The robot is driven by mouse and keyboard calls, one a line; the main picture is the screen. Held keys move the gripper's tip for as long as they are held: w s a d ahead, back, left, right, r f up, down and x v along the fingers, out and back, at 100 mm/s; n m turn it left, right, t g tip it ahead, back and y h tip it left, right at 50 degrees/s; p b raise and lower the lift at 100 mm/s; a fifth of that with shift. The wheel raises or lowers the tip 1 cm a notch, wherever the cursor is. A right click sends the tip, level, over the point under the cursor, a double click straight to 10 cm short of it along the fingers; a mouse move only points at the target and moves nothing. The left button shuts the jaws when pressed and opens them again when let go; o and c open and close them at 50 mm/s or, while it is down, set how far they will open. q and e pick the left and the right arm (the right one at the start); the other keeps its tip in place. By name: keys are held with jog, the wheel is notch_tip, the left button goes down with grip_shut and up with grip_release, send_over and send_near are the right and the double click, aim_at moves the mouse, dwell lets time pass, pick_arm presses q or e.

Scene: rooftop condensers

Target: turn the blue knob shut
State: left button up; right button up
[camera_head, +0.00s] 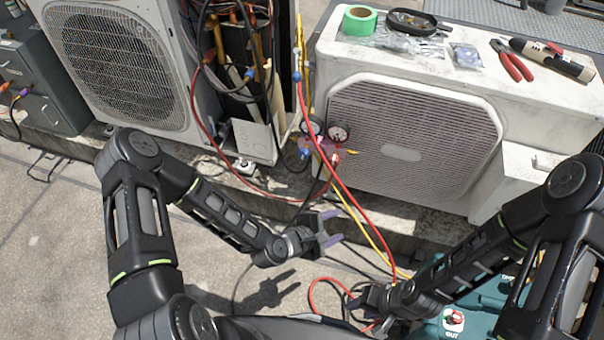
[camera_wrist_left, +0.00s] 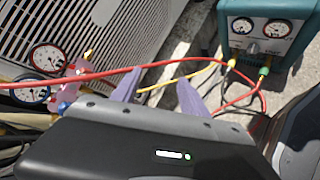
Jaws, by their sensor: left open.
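The gauge manifold (camera_head: 326,148) has a pinkish body and two round gauges, and hangs between the two condenser units. The blue knob (camera_head: 304,153) is at its left side. In the left wrist view the blue knob (camera_wrist_left: 63,107) is at the lower left, below the blue gauge (camera_wrist_left: 30,94), and is partly hidden by my gripper's body. My left gripper (camera_head: 330,229) is open and empty, with purple fingers, below the manifold and apart from the knob. Its fingers also show in the left wrist view (camera_wrist_left: 158,88). My right gripper (camera_head: 368,303) is low, and its fingers are unclear.
A red hose (camera_head: 347,189) and a yellow hose (camera_head: 362,222) run down from the manifold close by my left gripper. A teal machine (camera_head: 478,306) stands at the lower right. Pliers (camera_head: 512,66) and green tape (camera_head: 359,20) lie on the right condenser (camera_head: 450,38).

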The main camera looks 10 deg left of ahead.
pick_arm(q)
jog(key=w+a+f+n+t+y+b, duration=0.2)
jog(key=w+a+n+t+b, duration=0.35)
jog(key=w+n, duration=0.4)
jog(key=n+t+y+b, duration=0.3)
jog(key=n+y, duration=0.1)
jog(key=n, duration=0.5)
send_near(303, 155)
jog(key=shift+w+a+f, duration=0.15)
jog(key=shift+w, duration=0.7)
pick_arm(e)
notch_tip(303, 155, down, 11)
jog(key=shift+w+d, duration=0.2)
pick_arm(q)
jog(key=w, duration=0.5)
jog(key=w+b, duration=0.1)
jog(key=w, duration=0.1)
jog(key=shift+w+d, duration=0.3)
jog(key=shift+w, duration=0.1)
pick_arm(e)
jog(key=shift+w+d+f, duration=0.15)
jog(key=shift+f, duration=0.55)
pick_arm(q)
jog(key=shift+c, duration=0.4)
grip_shut()
